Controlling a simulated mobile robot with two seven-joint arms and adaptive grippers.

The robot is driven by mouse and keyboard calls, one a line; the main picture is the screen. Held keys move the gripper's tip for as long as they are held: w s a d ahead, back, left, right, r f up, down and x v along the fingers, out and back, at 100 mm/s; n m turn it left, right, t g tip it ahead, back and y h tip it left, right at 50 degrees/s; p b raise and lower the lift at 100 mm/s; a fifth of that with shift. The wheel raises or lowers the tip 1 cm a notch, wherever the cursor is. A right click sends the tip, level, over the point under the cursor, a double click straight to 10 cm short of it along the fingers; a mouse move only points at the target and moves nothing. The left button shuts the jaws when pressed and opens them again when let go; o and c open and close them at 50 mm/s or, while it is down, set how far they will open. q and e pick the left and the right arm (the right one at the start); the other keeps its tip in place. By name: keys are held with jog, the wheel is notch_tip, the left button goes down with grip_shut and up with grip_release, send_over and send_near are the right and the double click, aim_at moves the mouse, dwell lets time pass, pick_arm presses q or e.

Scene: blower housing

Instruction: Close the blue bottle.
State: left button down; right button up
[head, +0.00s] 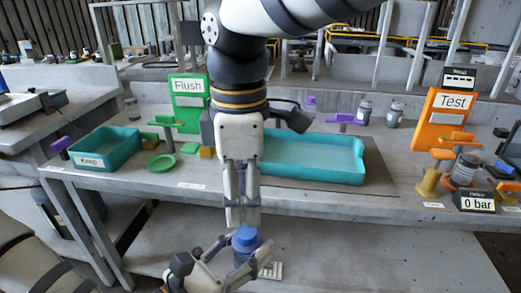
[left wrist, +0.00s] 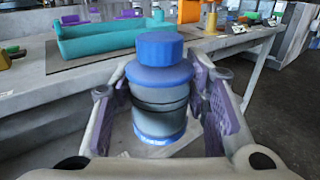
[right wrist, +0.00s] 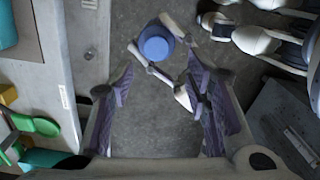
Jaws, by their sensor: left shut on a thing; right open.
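The blue bottle (left wrist: 160,95) has a blue cap (left wrist: 158,48) sitting upright on top and a grey translucent body; I cannot tell how tight the cap is. My left gripper (left wrist: 160,112) is shut around the bottle's body and holds it upright in front of the bench. In the head view the bottle (head: 246,242) is below my right gripper (head: 241,222), which points down, open and empty. In the right wrist view the cap (right wrist: 156,47) shows from above, beyond and slightly left of the middle between my right fingertips (right wrist: 160,88).
The bench holds a teal Keep tray (head: 105,150), a larger teal tray (head: 320,158), a green Flush stand (head: 189,104) and an orange Test stand (head: 448,117). Several grey bottles stand at the back right. Open space lies around the held bottle, in front of the bench edge.

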aim_at(246, 231)
jog(key=n, duration=0.6)
jog(key=shift+w+r+n, duration=0.1)
jog(key=shift+r+n, duration=0.15)
jog(key=shift+n, duration=0.15)
jog(key=n, duration=0.4)
jog(key=shift+w+d+r+n, duration=0.1)
jog(key=shift+r+n, duration=0.05)
jog(key=shift+n, duration=0.15)
notch_tip(246, 231, down, 8)
